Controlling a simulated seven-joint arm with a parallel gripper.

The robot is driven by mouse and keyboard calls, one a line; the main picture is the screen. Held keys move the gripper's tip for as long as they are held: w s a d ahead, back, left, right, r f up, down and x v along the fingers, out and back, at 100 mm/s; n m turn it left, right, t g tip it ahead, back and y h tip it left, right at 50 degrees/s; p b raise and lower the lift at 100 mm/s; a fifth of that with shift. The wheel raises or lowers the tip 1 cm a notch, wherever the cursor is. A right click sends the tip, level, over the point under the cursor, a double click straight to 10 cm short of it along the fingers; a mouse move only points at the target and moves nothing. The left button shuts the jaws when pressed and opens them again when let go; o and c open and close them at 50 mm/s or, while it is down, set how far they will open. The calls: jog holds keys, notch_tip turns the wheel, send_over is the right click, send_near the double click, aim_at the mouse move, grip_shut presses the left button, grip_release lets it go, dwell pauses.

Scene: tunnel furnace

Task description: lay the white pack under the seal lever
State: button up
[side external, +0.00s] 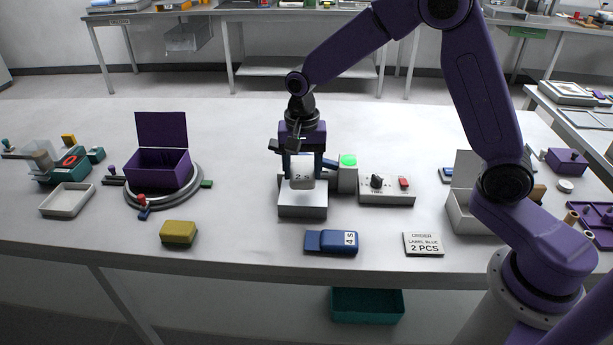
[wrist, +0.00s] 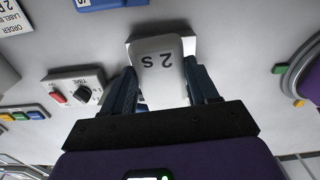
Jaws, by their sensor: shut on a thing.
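The white pack (side external: 302,174), marked "2 S", is held upright between the two fingers of my gripper (side external: 302,168). In the wrist view the pack (wrist: 158,72) sits between the fingers of my gripper (wrist: 161,88), lettering upside down. It is above the pale block-shaped base (side external: 302,206) of the sealer; I cannot tell whether it touches. A grey post with a lit green top (side external: 348,161) stands just right of the gripper. The seal lever cannot be made out clearly behind my gripper and the pack.
A panel (side external: 387,190) with a TIME knob and red switch is right of the sealer. In front lie a blue pack (side external: 332,242) marked "4 S", a yellow pack (side external: 179,233) and an order card (side external: 423,244). An open purple box (side external: 158,165) stands left on a round turntable.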

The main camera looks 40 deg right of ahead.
jog(key=shift+w+d+f+m, duration=0.2)
jog(key=shift+w+d+m, duration=0.05)
jog(key=shift+w+m, duration=0.15)
jog(key=shift+s+f, duration=0.1)
jog(key=shift+f, duration=2.95)
jog(key=shift+w+d, duration=1.55)
jog(key=shift+w, duration=0.05)
jog(key=shift+f, duration=0.2)
jog(key=o, duration=1.4)
